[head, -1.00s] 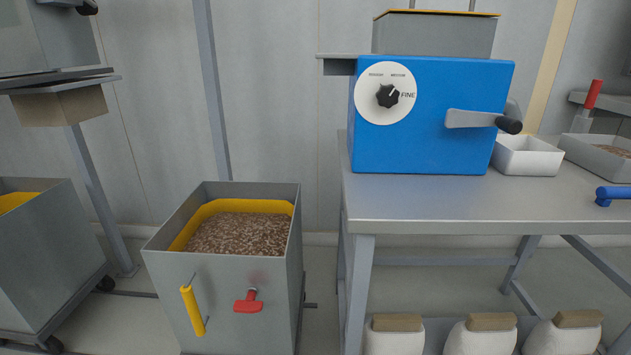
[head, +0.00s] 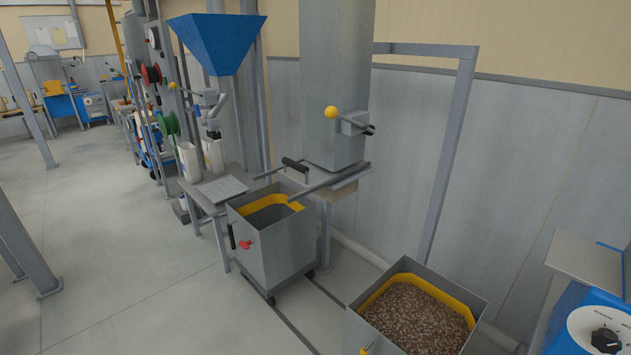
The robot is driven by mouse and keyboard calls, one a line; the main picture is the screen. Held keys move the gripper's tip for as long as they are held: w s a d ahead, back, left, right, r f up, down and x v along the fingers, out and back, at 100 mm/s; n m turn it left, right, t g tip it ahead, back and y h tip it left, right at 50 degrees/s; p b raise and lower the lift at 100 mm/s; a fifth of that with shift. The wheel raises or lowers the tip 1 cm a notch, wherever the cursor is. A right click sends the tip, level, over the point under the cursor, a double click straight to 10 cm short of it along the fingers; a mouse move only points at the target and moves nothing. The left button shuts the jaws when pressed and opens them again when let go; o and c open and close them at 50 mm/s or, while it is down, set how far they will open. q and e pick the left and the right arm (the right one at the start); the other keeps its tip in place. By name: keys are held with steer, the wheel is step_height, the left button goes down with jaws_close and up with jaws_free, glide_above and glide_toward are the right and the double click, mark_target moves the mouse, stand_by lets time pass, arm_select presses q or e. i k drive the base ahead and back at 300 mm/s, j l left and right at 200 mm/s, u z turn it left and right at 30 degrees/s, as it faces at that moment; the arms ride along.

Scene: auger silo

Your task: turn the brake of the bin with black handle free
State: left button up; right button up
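The bin with black handle (head: 290,243) is a grey open box on casters left of the picture's middle, under the silo. Its black handle (head: 232,236) is upright on the front face at the left. The red brake (head: 246,244) is a small red knob beside the handle on the same face; its exact angle is too small to tell. The bin has a yellow band inside its rim and looks empty in the part that shows. Neither of my grippers is in view.
A second bin (head: 474,309) full of brown grain stands at the lower right, near the blue mill (head: 575,326). Floor rails (head: 333,299) run between the bins. A steel table (head: 214,192) stands behind the black-handled bin. Open floor (head: 130,265) lies at the left.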

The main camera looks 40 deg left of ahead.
mark_target(245, 246)
steer(key=u, duration=1.85)
